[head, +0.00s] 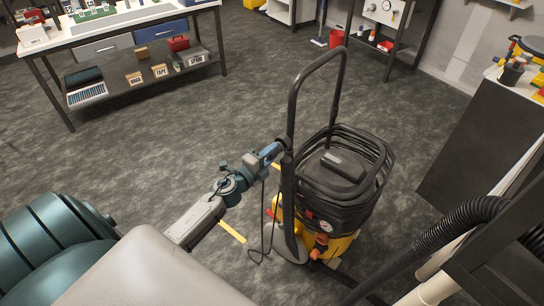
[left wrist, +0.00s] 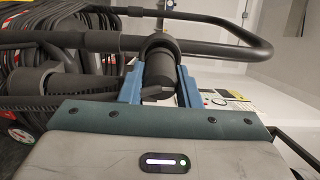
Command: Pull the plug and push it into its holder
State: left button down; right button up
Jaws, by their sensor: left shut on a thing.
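My left gripper (head: 272,154) reaches in from the left to the black upright handle (head: 291,110) of a machine with a black ribbed body and a yellow base. In the left wrist view, its blue fingers (left wrist: 160,88) are shut on a dark cylindrical piece, seemingly the plug (left wrist: 159,72). The plug's far end is at a dark round ring, seemingly the holder (left wrist: 160,42), beside the handle bar. I cannot tell how deep it sits in it. A thin black cable (head: 264,215) hangs below the gripper in a loop towards the floor. My right gripper is out of view.
The machine (head: 345,185) with its black cage stands right of the gripper. A workbench (head: 130,22) with boxes stands at the back left. A dark cabinet (head: 475,150) and a corrugated hose (head: 450,225) are at the right. The carpet left of the machine is mostly clear.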

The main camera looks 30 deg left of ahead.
pick_arm(q)
jog(key=shift+w, duration=0.35)
jog(key=shift+w, duration=0.4)
jog(key=c, duration=1)
grip_release()
jog(key=shift+d, duration=0.1)
jog(key=shift+s, duration=0.1)
